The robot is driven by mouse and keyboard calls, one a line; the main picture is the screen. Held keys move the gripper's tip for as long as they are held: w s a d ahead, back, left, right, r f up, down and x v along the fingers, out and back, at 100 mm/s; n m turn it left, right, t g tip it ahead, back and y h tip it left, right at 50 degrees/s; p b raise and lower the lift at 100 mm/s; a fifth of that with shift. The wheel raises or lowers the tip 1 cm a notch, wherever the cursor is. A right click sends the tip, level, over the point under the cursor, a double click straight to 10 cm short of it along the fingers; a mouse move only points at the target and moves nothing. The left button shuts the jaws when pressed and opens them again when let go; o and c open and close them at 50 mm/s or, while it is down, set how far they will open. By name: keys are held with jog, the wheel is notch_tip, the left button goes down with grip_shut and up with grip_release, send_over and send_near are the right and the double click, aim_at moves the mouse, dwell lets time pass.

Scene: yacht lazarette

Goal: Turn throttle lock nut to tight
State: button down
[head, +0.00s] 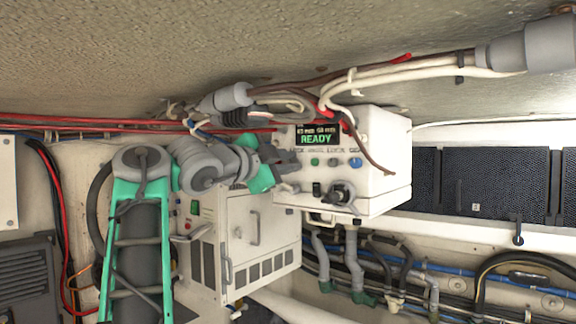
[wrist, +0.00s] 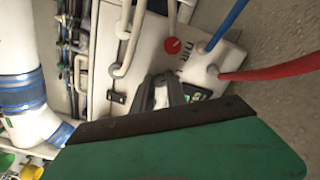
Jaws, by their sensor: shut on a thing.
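A white control box (head: 385,165) hangs under the sloping ceiling, with a lit screen (head: 318,134) reading READY. A dark round knob (head: 343,193) and small coloured buttons sit on its front. My gripper (head: 290,186) reaches in from the left and its dark fingers are at the left part of that front. In the wrist view my gripper (wrist: 165,92) is shut on a small part at the box, mostly hidden by the fingers. I cannot make out the throttle lock nut for certain, nor its turn position. The dark knob is to the right of the fingers, apart from them.
Cables and a grey fitting (head: 232,97) run just above my arm and the box. A white cabinet (head: 255,235) stands below the gripper. Pipes (head: 353,265) run beneath the box. A dark mesh panel (head: 495,180) is at the right.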

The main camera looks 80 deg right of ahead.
jog(key=m, duration=0.4)
jog(key=shift+m+b, duration=0.3)
jog(key=shift+m, duration=2.3)
jog(key=c, duration=1.3)
grip_release()
jog(key=shift+c, duration=0.2)
jog(key=b+v, duration=0.1)
jog(key=v, duration=0.6)
jog(key=shift+w+a+b, duration=0.2)
jog(key=shift+a+b, duration=0.1)
jog(key=shift+a, duration=0.05)
